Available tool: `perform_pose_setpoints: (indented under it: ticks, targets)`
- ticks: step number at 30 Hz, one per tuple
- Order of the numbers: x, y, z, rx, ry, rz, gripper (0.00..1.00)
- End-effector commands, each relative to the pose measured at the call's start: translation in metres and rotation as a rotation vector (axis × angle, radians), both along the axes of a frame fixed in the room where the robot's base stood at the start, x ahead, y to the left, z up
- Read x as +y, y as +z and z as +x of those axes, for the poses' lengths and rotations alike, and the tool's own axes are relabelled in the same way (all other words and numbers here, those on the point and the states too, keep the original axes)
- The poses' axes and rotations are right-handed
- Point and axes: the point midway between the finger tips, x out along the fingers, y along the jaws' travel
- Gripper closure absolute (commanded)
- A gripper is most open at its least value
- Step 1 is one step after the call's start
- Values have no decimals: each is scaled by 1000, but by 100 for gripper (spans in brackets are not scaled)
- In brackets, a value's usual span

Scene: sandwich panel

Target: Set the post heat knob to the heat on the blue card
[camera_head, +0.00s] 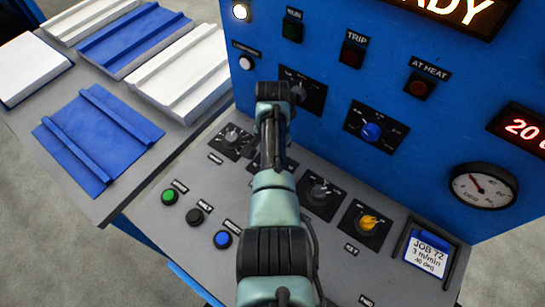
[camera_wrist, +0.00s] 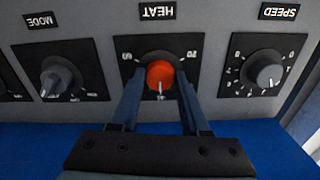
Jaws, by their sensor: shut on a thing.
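A red knob (camera_wrist: 159,73) under an upside-down HEAT label sits on a black dial plate in the wrist view. My gripper (camera_wrist: 160,90) is shut on it, one finger on each side. The numbers 60 and 20 show at the plate's left and right. A white mark lies below the knob, near the middle of the scale; the number there is hard to read. In the head view my arm hides this knob. The blue-edged card (camera_head: 427,252) stands at the console's right and reads JOB 72, 3 m/min and what looks like 40 deg.
The MODE knob (camera_wrist: 57,78) and SPEED knob (camera_wrist: 265,73) flank the red knob closely. The head view shows a blue knob (camera_head: 371,131) on the upright panel, a yellow knob (camera_head: 369,222) and a gauge (camera_head: 483,186). Blue and white panels lie on a table at left.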

Motion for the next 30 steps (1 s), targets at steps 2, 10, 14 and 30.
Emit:
perform_pose_setpoints:
  ticks: [2,10,14,30]
  targets:
    - [0,2,2,-6,-5,-1,100]
    - [0,2,2,-6,-6,-2,100]
    - [0,2,2,-6,-6,-2,45]
    - [0,11,1,-3,-5,0,24]
